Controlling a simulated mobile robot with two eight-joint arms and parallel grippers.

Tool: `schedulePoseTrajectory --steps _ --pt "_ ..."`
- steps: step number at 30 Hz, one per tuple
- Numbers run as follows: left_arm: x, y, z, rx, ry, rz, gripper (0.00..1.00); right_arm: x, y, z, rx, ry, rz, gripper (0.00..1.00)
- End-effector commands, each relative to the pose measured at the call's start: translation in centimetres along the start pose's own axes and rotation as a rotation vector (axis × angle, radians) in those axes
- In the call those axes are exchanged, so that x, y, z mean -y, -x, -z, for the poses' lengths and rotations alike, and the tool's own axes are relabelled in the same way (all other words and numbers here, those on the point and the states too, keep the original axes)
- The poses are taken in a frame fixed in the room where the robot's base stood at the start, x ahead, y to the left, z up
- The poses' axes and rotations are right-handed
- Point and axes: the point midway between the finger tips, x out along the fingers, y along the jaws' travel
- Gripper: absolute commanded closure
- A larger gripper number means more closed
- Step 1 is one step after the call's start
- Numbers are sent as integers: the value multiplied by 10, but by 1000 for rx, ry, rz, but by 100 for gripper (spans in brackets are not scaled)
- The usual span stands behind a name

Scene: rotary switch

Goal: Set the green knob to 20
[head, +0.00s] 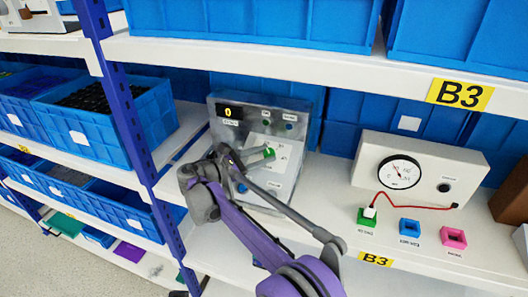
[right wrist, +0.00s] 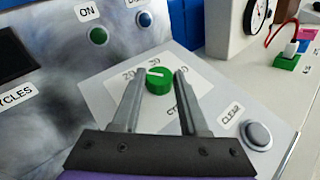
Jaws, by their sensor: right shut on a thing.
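The green knob (right wrist: 158,80) sits on a white dial plate with printed numbers on a grey control box (head: 285,107). It shows in the head view (head: 269,152), partly hidden by my gripper. A white pointer line on its face points left toward a label that reads 20. My right gripper (right wrist: 154,80) is shut on the knob, one finger on each side. A small display (head: 230,112) on the box reads 0 in yellow. My left gripper is not in view.
A CLEAR button (right wrist: 258,134) lies right of the dial. A green ON light (right wrist: 98,36) and a blue light (right wrist: 145,19) sit above it. A white gauge box (head: 420,170) with a red wire and coloured sockets stands right on the shelf. Blue bins (head: 250,38) fill the shelf above.

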Motion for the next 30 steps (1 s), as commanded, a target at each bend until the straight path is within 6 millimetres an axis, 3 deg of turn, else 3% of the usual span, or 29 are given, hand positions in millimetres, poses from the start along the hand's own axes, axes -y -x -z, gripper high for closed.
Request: schedulePoseTrajectory --steps 9,25,26,30 --pt "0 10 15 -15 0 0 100 -4 0 0 4 -44 109 100" --pt "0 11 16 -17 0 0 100 -3 0 0 7 -52 130 100" --pt "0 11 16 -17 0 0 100 -3 0 0 7 -52 130 55" --pt "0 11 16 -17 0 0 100 -3 0 0 7 -52 130 30"
